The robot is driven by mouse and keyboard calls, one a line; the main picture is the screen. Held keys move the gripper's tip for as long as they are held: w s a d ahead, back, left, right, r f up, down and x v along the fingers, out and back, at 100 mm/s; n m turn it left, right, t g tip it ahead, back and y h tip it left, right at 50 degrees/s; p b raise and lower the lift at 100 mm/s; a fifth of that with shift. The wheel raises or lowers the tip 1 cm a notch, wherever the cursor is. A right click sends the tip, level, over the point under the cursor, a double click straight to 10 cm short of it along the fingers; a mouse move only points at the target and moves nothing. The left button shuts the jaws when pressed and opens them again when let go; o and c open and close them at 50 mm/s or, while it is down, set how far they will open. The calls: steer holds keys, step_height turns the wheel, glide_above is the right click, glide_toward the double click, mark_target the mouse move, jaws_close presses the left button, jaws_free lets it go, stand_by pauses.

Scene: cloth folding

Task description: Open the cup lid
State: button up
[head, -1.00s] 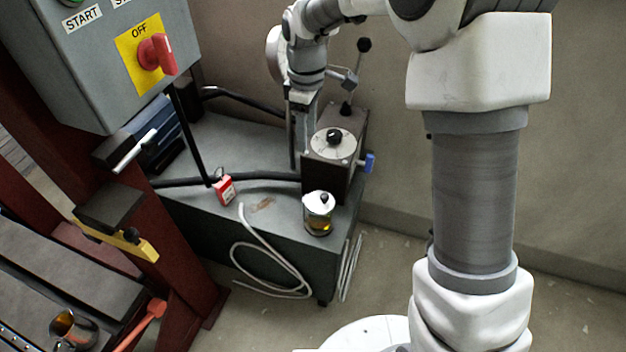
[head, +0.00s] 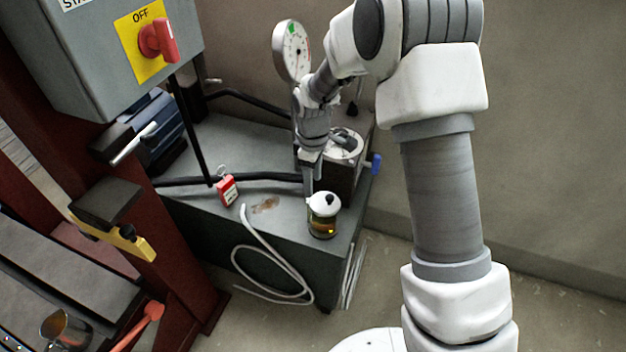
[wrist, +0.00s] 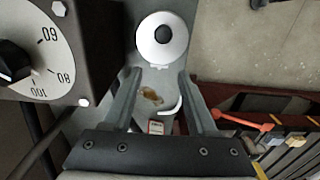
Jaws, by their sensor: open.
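The cup (head: 321,229) is a small glass jar with amber contents, standing upright near the right front of the grey-green bench top. Its white round lid (head: 324,207) with a black knob (head: 328,199) is on it. My gripper (head: 309,190) points down just behind and left of the lid. In the wrist view the lid (wrist: 150,50) and knob (wrist: 163,34) lie beyond and between the two fingertips of my open, empty gripper (wrist: 162,78). The fingers look apart from the lid. The cup body is hidden under the lid in that view.
A dark box with a numbered dial (wrist: 42,52) stands close to my gripper, with a blue handle (head: 376,163) on its side. A red padlock tag (head: 228,190) and a white hose (head: 262,262) lie left of the cup. A pressure gauge (head: 292,50) rises behind. Floor is clear at right.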

jaws_close()
stand_by(1.2)
steer(key=c, duration=0.9)
jaws_free()
steer(key=o, duration=0.9)
step_height(320, 180, up, 18)
steer(key=p, duration=0.4)
steer(key=shift+f, duration=0.25)
steer(key=shift+c, duration=0.3)
